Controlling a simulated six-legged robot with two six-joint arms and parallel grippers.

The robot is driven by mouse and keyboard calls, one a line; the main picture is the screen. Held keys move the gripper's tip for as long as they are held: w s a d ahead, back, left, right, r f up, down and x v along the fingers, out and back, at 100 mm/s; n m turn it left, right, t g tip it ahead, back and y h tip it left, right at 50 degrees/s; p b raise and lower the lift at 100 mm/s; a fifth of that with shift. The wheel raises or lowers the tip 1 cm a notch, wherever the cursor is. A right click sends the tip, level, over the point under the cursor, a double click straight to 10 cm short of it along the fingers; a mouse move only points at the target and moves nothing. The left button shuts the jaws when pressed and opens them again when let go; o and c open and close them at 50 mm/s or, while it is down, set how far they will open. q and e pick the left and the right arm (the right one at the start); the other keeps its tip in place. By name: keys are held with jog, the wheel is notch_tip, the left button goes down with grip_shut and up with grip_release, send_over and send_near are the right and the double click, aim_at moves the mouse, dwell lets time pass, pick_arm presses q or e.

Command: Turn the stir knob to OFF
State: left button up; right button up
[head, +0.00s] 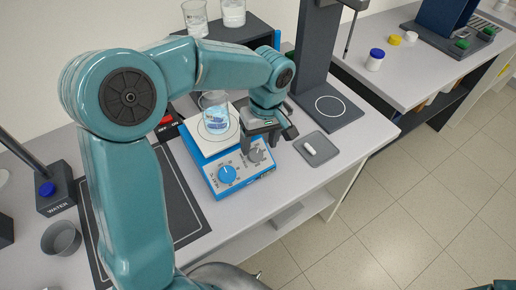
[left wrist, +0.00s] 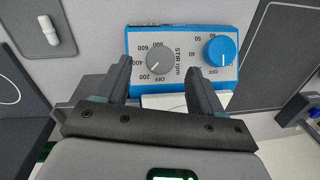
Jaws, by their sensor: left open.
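The hotplate stirrer (head: 210,178) has a blue front with a grey stir knob (left wrist: 160,53), labelled STIR rpm, and a blue knob (left wrist: 219,51). The grey knob also shows in the head view (head: 257,155), partly behind the gripper. Its pale pointer seems to aim lower left in the wrist view, near the 200 and 400 marks; OFF is printed lower right. My left gripper (left wrist: 158,68) is open, its fingertips to either side of the grey knob's lower part in the wrist picture. I cannot tell whether they touch it. My right gripper is not in view.
A beaker (head: 215,115) with blue contents stands on the white plate. A grey tray (head: 322,157) with a white stir bar (head: 309,150) lies to the right. A dark stand (head: 330,108) rises behind it. A black mat (head: 165,215) lies at left.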

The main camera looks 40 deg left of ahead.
aim_at(256, 155)
pick_arm(q)
jog(key=f, duration=0.3)
jog(key=shift+s+a+f, duration=0.2)
jog(key=shift+s+a, duration=0.1)
jog(key=shift+w+d+f, duration=0.1)
jog(key=shift+w+f, duration=0.05)
jog(key=shift+f, duration=0.1)
jog(key=c, duration=1.1)
jog(key=shift+o, duration=0.2)
